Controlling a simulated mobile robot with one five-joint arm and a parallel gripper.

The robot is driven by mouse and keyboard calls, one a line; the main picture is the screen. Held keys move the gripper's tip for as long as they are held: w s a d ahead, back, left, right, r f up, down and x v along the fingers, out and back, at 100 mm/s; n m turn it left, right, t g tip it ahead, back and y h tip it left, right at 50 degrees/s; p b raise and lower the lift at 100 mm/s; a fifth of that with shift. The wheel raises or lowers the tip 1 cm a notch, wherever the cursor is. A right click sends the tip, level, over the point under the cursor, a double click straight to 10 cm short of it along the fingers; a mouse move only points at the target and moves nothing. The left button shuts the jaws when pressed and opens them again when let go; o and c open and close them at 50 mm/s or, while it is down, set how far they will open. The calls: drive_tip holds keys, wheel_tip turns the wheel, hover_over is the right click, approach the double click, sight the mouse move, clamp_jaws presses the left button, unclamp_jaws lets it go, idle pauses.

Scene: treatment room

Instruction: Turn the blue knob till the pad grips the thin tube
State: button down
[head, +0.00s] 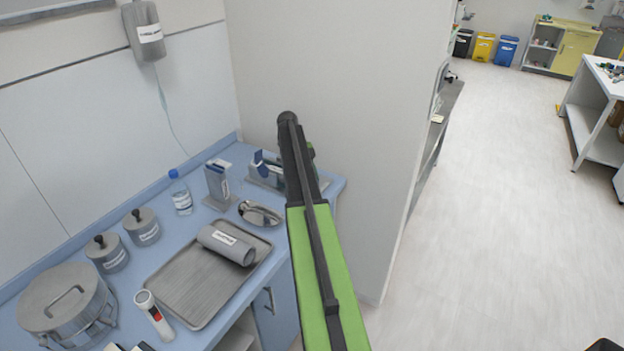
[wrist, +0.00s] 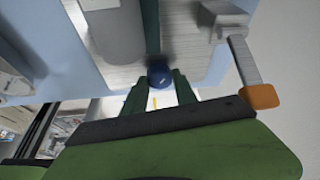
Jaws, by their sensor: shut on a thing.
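The blue knob (wrist: 160,75) shows in the middle of the wrist view, at the end of a dark green bar (wrist: 150,28). My gripper (wrist: 159,80) is shut on the knob, one green finger on each side of it. In the head view the device (head: 262,172) stands at the back right of the blue counter, partly hidden behind my arm. The fingertips and the knob cannot be made out there. I cannot make out the pad or the thin tube for certain in either view.
A lever with an orange end (wrist: 260,97) stands right of my gripper in the wrist view. On the counter are a metal tray (head: 185,305) with a grey roll (head: 227,244), a kidney dish (head: 260,214), a bottle (head: 181,194) and a pot (head: 66,305). A wall stands close behind my arm.

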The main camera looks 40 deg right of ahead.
drive_tip(key=c, duration=1)
unclamp_jaws()
drive_tip(key=p+v, duration=1.6)
drive_tip(key=v, duration=0.1)
drive_tip(key=shift+r, duration=0.2)
drive_tip(key=shift+a, duration=0.1)
